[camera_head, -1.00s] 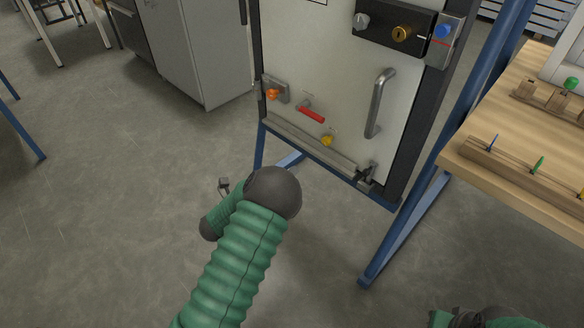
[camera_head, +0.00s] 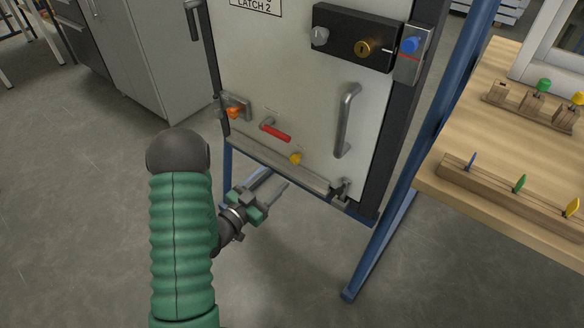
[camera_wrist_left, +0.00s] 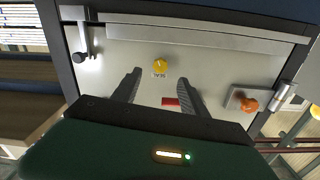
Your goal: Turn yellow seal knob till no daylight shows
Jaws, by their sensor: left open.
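The yellow seal knob (camera_head: 295,158) sits low on the pale door panel (camera_head: 290,95), just above the grey bottom bar (camera_head: 280,168). In the left wrist view the knob (camera_wrist_left: 159,64) has a small label beside it and lies between and beyond my fingertips. My left gripper (camera_head: 276,181) is open and empty, below and in front of the bar in the head view, apart from the knob. Its two dark fingers (camera_wrist_left: 160,76) point toward the door in the wrist view. I cannot tell whether daylight shows at the seal. My right gripper is out of view.
Near the knob are a red lever (camera_head: 276,131), an orange knob (camera_head: 234,113) and a grey vertical handle (camera_head: 347,120). A lock box (camera_head: 350,38) is higher up. Blue frame legs (camera_head: 385,245) stand around the door. A wooden bench (camera_head: 440,160) is at right.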

